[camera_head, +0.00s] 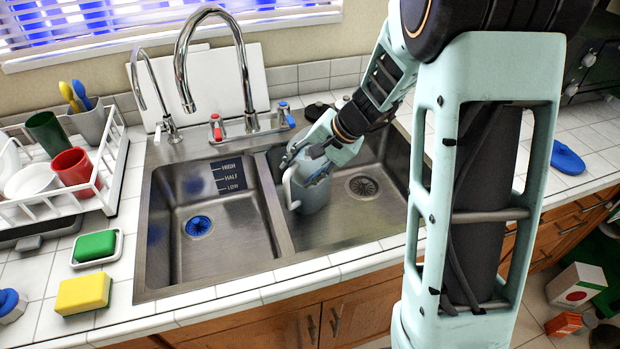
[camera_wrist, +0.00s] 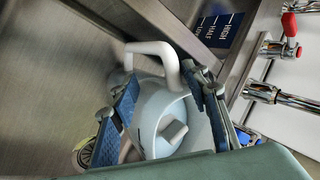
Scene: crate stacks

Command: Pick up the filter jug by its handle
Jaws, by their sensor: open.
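The pale grey-blue filter jug (camera_head: 313,193) stands in the right basin of the sink, near the divider. Its white handle (camera_head: 288,188) faces left in the head view. In the wrist view the jug (camera_wrist: 165,105) lies between the fingers, and its curved handle (camera_wrist: 157,50) reaches up past the fingertips. My gripper (camera_head: 306,163) comes down from the upper right over the jug's top. In the wrist view my gripper (camera_wrist: 162,85) is open, one finger on each side of the jug and handle. Whether the fingers touch the jug cannot be told. Part of the jug is hidden behind my gripper.
The sink divider (camera_head: 268,205) runs close left of the jug. The left basin (camera_head: 225,240) is empty. A tall faucet (camera_head: 245,75) and red and blue taps stand behind. A dish rack (camera_head: 100,190) and sponges (camera_head: 83,293) are at left.

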